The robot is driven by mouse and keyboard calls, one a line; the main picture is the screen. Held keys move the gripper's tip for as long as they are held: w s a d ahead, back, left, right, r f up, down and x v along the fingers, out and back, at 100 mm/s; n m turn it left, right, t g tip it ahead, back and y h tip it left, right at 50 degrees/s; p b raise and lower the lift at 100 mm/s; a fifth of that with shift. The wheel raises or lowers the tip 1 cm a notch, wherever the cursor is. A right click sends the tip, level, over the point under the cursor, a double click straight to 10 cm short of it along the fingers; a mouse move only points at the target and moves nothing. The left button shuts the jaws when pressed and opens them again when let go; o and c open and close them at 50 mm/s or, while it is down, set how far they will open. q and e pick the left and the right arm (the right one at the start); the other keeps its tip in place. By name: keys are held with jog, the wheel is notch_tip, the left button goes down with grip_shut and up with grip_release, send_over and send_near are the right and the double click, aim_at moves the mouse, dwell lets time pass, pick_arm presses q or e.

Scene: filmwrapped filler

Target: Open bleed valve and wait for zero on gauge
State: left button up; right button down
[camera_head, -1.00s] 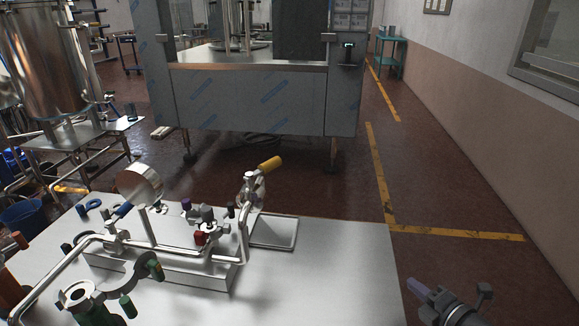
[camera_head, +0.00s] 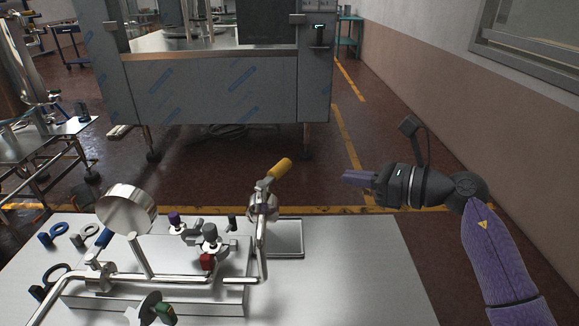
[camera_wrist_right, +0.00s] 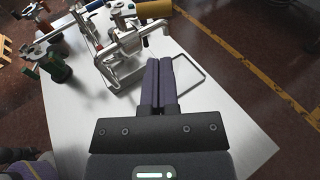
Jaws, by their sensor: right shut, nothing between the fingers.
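The pipe assembly stands on a metal table (camera_head: 370,270). A round silver gauge (camera_head: 127,209) rises on its left on a tilted stem; no readable face shows. A lever valve with a yellow handle (camera_head: 280,168) stands at the right end, its handle pointing up and right. The yellow handle also shows at the top of the right wrist view (camera_wrist_right: 155,9). A small red knob (camera_head: 207,262) sits on the pipes. I cannot tell which one is the bleed valve. My right gripper (camera_head: 346,176), with purple fingers, is shut and empty, right of the yellow handle and apart from it. My left gripper is not in view.
Loose blue and dark fittings (camera_head: 60,230) lie at the table's left. A large wrapped steel machine (camera_head: 215,88) stands beyond. The table's right part is bare.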

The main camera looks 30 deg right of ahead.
aim_at(287, 168)
jog(key=b+x, duration=0.1)
jog(key=x, duration=0.9)
jog(key=shift+w+a+f, duration=0.1)
jog(key=shift+w, duration=0.05)
jog(key=shift+w+a+f, duration=0.1)
jog(key=shift+w+a, duration=0.2)
jog(key=shift+w, duration=0.15)
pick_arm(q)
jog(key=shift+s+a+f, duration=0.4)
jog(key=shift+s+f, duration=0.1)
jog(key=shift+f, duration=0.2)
